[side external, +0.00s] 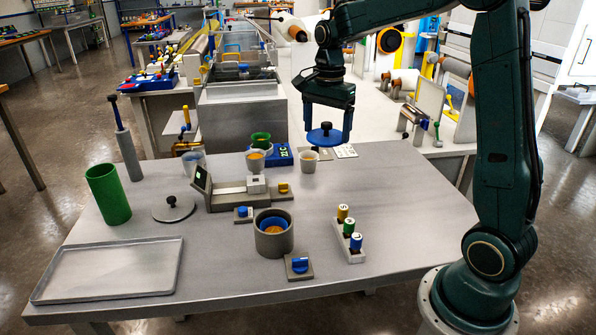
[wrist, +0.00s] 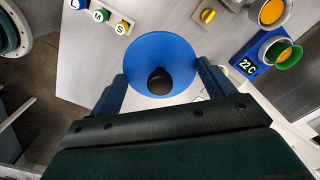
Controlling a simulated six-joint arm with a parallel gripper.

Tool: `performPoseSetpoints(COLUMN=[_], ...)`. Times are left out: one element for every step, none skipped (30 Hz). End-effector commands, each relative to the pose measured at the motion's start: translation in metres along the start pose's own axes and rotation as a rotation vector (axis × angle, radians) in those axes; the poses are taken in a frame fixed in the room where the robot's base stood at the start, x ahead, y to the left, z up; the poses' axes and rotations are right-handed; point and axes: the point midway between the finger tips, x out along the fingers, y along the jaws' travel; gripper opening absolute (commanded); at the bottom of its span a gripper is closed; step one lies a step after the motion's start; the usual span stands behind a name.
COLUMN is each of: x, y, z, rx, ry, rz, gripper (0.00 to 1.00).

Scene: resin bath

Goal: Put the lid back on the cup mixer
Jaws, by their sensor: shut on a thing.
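My gripper (side external: 327,132) is shut on a blue round lid (side external: 318,140) with a black knob, its fingers at opposite edges of the disc. It is held above the far right part of the grey table. In the wrist view my gripper (wrist: 161,75) has the blue lid (wrist: 150,52) between its fingers. A round grey pot (side external: 273,243) stands near the table's middle front, open at the top, with a blue ring and orange contents inside; it looks like the cup mixer, but I cannot be sure. A small box with a blue knob (side external: 299,266) is beside it.
A grey lid with a black knob (side external: 173,210) lies at left, near a green cylinder (side external: 108,194) and an empty tray (side external: 108,271). Cups and the blue 22 C block (wrist: 247,63) stand at the back. A rack of coloured bottles (side external: 349,240) is at right.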

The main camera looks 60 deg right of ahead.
Motion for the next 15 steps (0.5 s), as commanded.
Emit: performPoseSetpoints(x=[-0.001, -0.001, -0.002, -0.003, -0.004, -0.006, -0.008, -0.01, -0.013, -0.016, -0.019, -0.023, -0.026, -0.03, -0.035], y=[-0.001, -0.001, -0.002, -0.003, -0.004, -0.005, -0.006, -0.008, -0.009, -0.011, -0.013, -0.015, -0.017, -0.018, -0.02], z=[0.001, 0.002, 0.004, 0.006, 0.008, 0.012, 0.015, 0.019, 0.025, 0.03, 0.036, 0.044, 0.05, 0.057, 0.066], rx=[-0.001, -0.001, -0.002, -0.003, -0.003, -0.004, -0.004, -0.005, -0.005, -0.006, -0.007, -0.007, -0.008, -0.008, -0.008], ry=[0.0, 0.0, 0.0, 0.0, 0.001, 0.001, 0.001, 0.001, 0.001, 0.001, 0.001, 0.001, 0.001, 0.001, 0.001], rz=[-0.001, -0.001, -0.001, -0.001, -0.002, -0.003, -0.003, -0.004, -0.003, -0.003, -0.004, -0.005, -0.004, -0.005, -0.004], gripper=[0.58, 0.58, 0.58, 0.58, 0.58, 0.58, 0.58, 0.58, 0.58, 0.58, 0.58, 0.58, 0.58, 0.58, 0.58])
